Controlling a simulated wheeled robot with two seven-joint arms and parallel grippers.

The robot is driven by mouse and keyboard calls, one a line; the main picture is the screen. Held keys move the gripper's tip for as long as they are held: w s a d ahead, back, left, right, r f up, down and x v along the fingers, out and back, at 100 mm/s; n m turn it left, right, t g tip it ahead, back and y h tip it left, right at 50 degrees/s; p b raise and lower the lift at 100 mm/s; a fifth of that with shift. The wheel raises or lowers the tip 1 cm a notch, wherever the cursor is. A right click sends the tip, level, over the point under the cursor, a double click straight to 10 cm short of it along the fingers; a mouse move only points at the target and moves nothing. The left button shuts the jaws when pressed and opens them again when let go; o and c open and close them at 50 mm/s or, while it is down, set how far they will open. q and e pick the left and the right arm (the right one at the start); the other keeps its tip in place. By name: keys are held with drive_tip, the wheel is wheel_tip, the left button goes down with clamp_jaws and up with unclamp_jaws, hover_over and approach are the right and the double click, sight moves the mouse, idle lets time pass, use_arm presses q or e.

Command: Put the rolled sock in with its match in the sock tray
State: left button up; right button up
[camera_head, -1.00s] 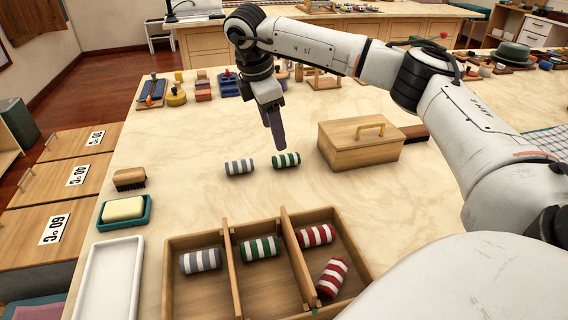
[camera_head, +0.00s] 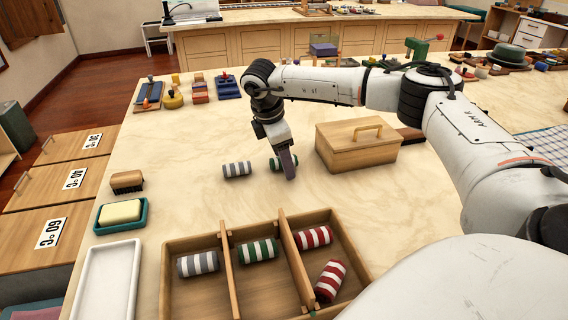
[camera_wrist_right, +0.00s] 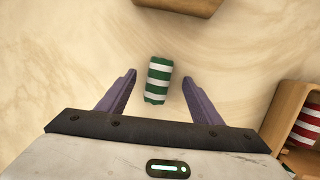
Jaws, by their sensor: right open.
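A rolled green-and-white sock (camera_head: 274,163) lies on the table, partly hidden by my right gripper (camera_head: 288,172), which points down over it. In the right wrist view the green sock (camera_wrist_right: 158,80) lies between the two spread purple fingers (camera_wrist_right: 159,78), with a gap on each side. A rolled grey-and-white sock (camera_head: 237,169) lies to its left. The wooden sock tray (camera_head: 268,296) has three compartments: a grey striped sock (camera_head: 198,263) on the left, a green striped sock (camera_head: 258,250) in the middle, two red striped socks (camera_head: 314,237) on the right. My left gripper is out of view.
A lidded wooden box (camera_head: 357,148) stands close to the right of the gripper. A brush (camera_head: 126,181), a soap dish (camera_head: 121,228) and a white tray (camera_head: 107,280) line the left edge. The table between the loose socks and the sock tray is clear.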

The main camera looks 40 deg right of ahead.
drive_tip(key=c, duration=1.2)
drive_tip(key=shift+c, duration=0.2)
drive_tip(key=shift+r, duration=0.2)
